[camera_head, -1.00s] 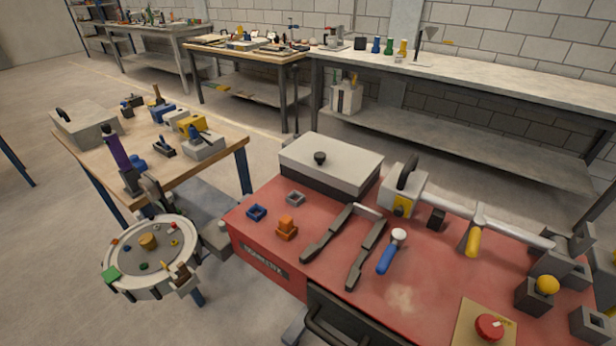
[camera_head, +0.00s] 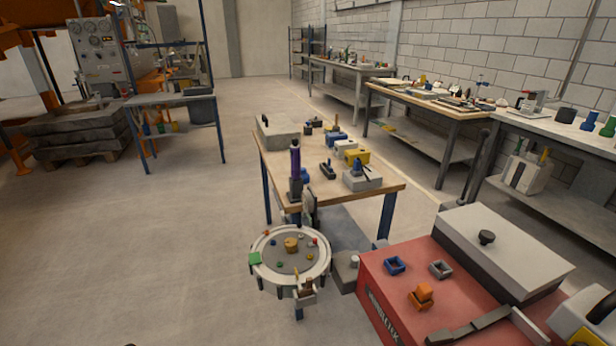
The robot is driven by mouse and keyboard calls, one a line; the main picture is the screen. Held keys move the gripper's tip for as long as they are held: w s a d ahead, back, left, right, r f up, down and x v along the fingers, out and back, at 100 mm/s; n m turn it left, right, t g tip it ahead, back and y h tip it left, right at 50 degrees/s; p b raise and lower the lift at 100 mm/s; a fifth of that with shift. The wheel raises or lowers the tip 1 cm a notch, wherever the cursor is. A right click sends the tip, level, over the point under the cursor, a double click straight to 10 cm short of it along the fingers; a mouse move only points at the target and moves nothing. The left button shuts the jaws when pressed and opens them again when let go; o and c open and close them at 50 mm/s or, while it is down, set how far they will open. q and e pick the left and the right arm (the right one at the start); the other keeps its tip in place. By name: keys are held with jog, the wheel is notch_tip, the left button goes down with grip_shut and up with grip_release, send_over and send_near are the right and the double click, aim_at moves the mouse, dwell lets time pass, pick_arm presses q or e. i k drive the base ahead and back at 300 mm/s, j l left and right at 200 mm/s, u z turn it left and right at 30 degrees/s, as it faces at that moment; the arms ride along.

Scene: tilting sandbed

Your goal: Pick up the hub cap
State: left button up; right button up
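The round tilting sandbed (camera_head: 262,278) stands at the lower middle, with a pale rim and a grey bed. A short golden-brown round piece (camera_head: 291,244) stands near the middle of the bed. It looks like the hub cap, but it is small and I cannot be sure. Several small coloured pieces lie around it, among them a green block (camera_head: 254,258) on the left rim. A brown piece (camera_head: 306,286) sits at the front rim. Neither of my grippers is in view, and nothing holds the golden-brown piece.
A wooden table (camera_head: 385,180) with tools stands behind the sandbed. Open floor lies to the left.

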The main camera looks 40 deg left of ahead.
aim_at(305, 176)
jog(key=u, duration=1.3)
